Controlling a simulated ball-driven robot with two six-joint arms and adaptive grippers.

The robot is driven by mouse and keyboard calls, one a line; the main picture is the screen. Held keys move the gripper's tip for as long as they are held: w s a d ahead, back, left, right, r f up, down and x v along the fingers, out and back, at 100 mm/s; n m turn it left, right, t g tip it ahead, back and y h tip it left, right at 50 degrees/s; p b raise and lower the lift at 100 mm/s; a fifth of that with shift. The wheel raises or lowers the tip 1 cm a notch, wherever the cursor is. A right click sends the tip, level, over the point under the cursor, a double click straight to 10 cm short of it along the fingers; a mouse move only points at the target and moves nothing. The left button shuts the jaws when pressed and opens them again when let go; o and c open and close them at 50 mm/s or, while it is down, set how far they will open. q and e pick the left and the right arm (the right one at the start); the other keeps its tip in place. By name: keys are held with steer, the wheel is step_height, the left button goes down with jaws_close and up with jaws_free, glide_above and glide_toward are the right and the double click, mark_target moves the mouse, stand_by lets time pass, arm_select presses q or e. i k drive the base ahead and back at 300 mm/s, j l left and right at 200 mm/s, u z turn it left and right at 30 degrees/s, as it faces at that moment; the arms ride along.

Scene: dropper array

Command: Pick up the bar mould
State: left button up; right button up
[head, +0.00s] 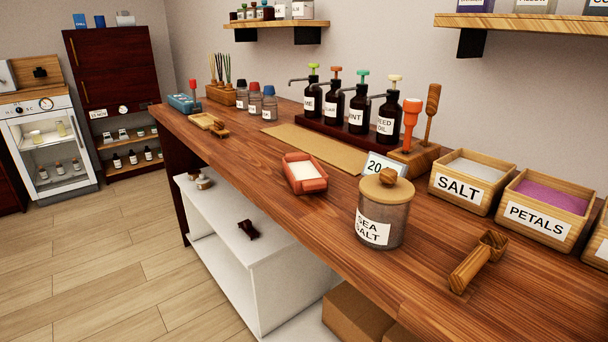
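The bar mould seems to be the small red-orange rectangular tray (317,184) on the wooden counter, near the middle of the head view. A pale, whitish filling or inner surface shows inside it. It sits upright and flat, left of a sea salt jar (382,230) and apart from it. Neither of my grippers is in view, and nothing is touching the mould.
A tan mat (322,148) lies behind the mould, before pump bottles (357,112) on a dark stand. A "20" sign (386,165), wooden scoop (478,262), salt box (467,180) and petals box (550,208) are to its right. The counter front is clear.

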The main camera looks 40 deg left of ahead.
mark_target(305, 176)
steer(key=j, duration=0.65)
steer(key=i+j, duration=0.15)
steer(key=j, duration=0.45)
